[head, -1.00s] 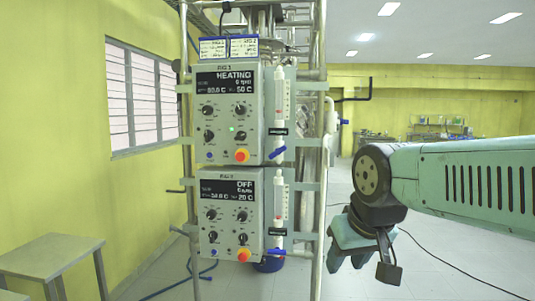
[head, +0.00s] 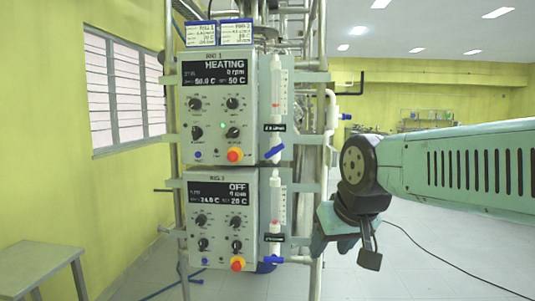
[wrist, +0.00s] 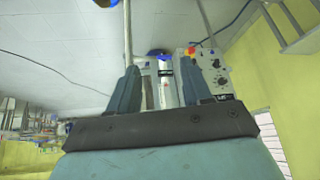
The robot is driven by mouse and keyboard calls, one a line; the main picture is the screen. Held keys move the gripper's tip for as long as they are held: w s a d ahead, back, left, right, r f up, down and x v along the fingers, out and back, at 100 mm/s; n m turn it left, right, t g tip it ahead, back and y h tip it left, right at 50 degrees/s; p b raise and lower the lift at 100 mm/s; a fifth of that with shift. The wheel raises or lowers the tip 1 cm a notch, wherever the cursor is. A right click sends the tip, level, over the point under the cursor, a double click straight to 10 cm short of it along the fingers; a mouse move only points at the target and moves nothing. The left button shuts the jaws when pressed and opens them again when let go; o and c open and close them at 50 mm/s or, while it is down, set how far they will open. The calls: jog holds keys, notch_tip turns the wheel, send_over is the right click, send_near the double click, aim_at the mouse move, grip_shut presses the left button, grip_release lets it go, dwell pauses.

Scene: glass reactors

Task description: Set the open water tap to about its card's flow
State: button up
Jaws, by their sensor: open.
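The upper flow tube (head: 276,90) has a blue tap handle (head: 274,151) at its foot, tilted diagonally. The lower flow tube (head: 276,205) has a blue tap handle (head: 273,260) lying nearly level. Two blue-edged cards, a left card (head: 199,34) and a right card (head: 236,31), stand on top of the upper box; their small print is unreadable here. My gripper (head: 322,235) is open and empty, right of the lower tube and apart from it. In the wrist view a flow tube (wrist: 165,90) and a blue handle (wrist: 155,52) show between and beyond the fingers.
The upper control box (head: 218,110) reads HEATING, the lower box (head: 222,215) reads OFF. Metal frame posts (head: 318,120) rise beside the tubes, near my gripper. A stool (head: 40,268) stands at lower left. Open floor lies to the right, with a cable (head: 430,250) on it.

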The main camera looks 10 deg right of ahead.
jog(key=w+a+r+m+t+y, duration=0.1)
jog(key=w+a+r+m+t, duration=0.15)
jog(key=w, duration=0.65)
jog(key=w+a+r+m+t+y, duration=0.1)
jog(key=w+a+r+t, duration=0.25)
jog(key=w, duration=0.55)
jog(key=m+t+h, duration=0.5)
jog(key=m+h, duration=0.3)
jog(key=m, duration=0.3)
send_near(274, 153)
jog(key=x, duration=0.9)
jog(key=shift+w+d+r, duration=0.1)
jog(key=shift+w+r, duration=0.05)
jog(key=shift+w, duration=0.1)
jog(key=c, duration=0.9)
jog(key=shift+n, duration=1.25)
